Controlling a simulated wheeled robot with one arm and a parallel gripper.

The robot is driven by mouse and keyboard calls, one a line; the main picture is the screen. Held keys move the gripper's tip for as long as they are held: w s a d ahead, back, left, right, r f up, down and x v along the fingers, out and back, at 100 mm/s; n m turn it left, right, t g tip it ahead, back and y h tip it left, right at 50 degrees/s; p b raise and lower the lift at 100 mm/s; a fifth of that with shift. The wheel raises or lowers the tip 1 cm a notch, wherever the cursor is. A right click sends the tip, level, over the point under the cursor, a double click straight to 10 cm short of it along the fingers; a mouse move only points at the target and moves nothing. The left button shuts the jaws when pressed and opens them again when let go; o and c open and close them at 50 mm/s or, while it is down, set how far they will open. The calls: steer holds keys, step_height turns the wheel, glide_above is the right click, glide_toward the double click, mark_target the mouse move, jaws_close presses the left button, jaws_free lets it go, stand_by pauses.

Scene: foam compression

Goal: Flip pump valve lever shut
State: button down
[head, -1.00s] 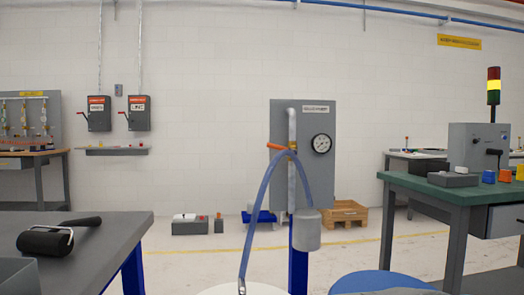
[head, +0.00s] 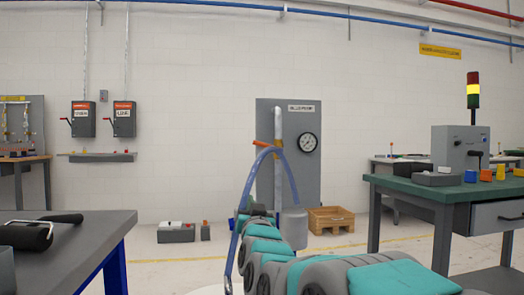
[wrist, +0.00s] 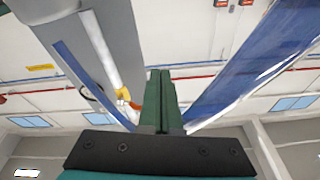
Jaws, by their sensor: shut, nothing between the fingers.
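The pump valve's orange lever (head: 266,143) points left from the white vertical pipe (head: 278,124) on the grey pump panel (head: 302,178). It lies nearly level, crosswise to the pipe. In the wrist view the lever (wrist: 136,106) shows beside the yellow valve body (wrist: 123,94), just left of my fingers. My gripper (wrist: 160,73) has its two green fingers together, with nothing between them. I cannot tell whether they touch the lever. In the head view my arm reaches up toward the panel, below the lever, and the fingers are not clearly visible.
A blue hose (head: 248,190) arches in front of the panel and passes close in the wrist view (wrist: 255,65). A round gauge (head: 307,142) sits right of the pipe. A grey bench (head: 90,240) is at left, a green-topped bench (head: 410,188) at right.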

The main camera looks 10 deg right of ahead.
mark_target(261, 144)
steer(key=s+d+r+m+t+h+b, duration=0.1)
steer(key=s+d+r+m+t+h, duration=0.15)
steer(key=r+m+t+h, duration=0.5)
steer(key=w+d+r+n+g, duration=0.25)
steer(key=w+r, duration=0.45)
steer(key=r, duration=0.4)
steer(key=shift+w+a+f+m+t+h, duration=0.15)
steer(key=shift+f+m, duration=0.05)
steer(key=shift+f, duration=0.8)
steer(key=shift+w+a+f+m+t+h, duration=0.1)
steer(key=shift+w+a+f+m+t, duration=0.1)
steer(key=shift+f, duration=0.75)
steer(key=shift+a+n, duration=0.15)
steer(key=shift+n, duration=0.15)
